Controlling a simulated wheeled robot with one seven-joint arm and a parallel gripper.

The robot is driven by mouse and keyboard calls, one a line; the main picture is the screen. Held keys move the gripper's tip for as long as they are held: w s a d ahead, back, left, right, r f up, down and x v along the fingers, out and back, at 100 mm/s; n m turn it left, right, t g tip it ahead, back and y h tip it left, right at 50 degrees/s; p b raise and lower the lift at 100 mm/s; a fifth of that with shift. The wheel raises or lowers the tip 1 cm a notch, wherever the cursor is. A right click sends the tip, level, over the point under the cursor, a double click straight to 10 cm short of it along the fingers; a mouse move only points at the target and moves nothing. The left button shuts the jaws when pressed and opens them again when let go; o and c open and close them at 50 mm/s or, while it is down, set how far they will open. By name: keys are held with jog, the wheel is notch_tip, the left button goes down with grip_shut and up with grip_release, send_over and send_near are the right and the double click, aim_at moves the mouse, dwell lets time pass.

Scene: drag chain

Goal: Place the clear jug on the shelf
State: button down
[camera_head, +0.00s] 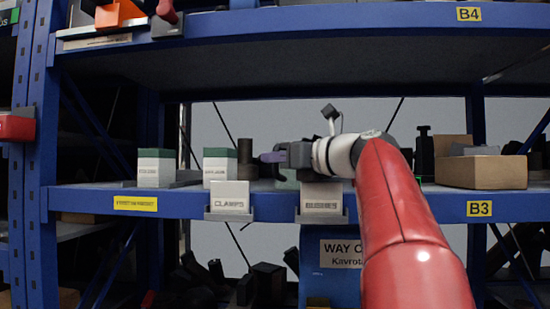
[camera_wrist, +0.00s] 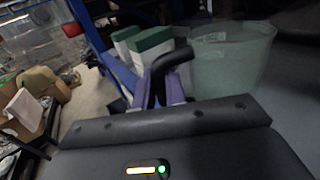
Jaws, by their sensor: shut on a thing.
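The clear jug is a pale green translucent vessel (camera_wrist: 235,62) with a black handle (camera_wrist: 172,62), in the upper right of the wrist view. My gripper (camera_wrist: 158,88) is shut on this handle with its purple fingers. In the head view my gripper (camera_head: 273,157) is over the middle shelf, labelled B3, with its blue front edge (camera_head: 180,203). A small greenish part of the jug (camera_head: 286,180) shows below my gripper; the rest is hidden by the arm and the sign. I cannot tell whether the jug's base touches the shelf.
White boxes with green tops (camera_head: 156,167) (camera_head: 220,166) stand left of my gripper, with a dark cylinder (camera_head: 245,152) close by. A cardboard box (camera_head: 482,172) stands at the right. White signs (camera_head: 231,197) (camera_head: 321,199) hang on the front edge. The upper shelf (camera_head: 300,22) is overhead.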

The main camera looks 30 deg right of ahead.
jog(key=shift+f, duration=0.1)
jog(key=c, duration=1.4)
grip_release()
jog(key=shift+c, duration=0.2)
jog(key=shift+r, duration=0.2)
jog(key=shift+s+d+f, duration=0.1)
jog(key=shift+s+d, duration=0.05)
jog(key=shift+s, duration=0.2)
jog(key=v, duration=1.1)
jog(key=shift+s, duration=0.15)
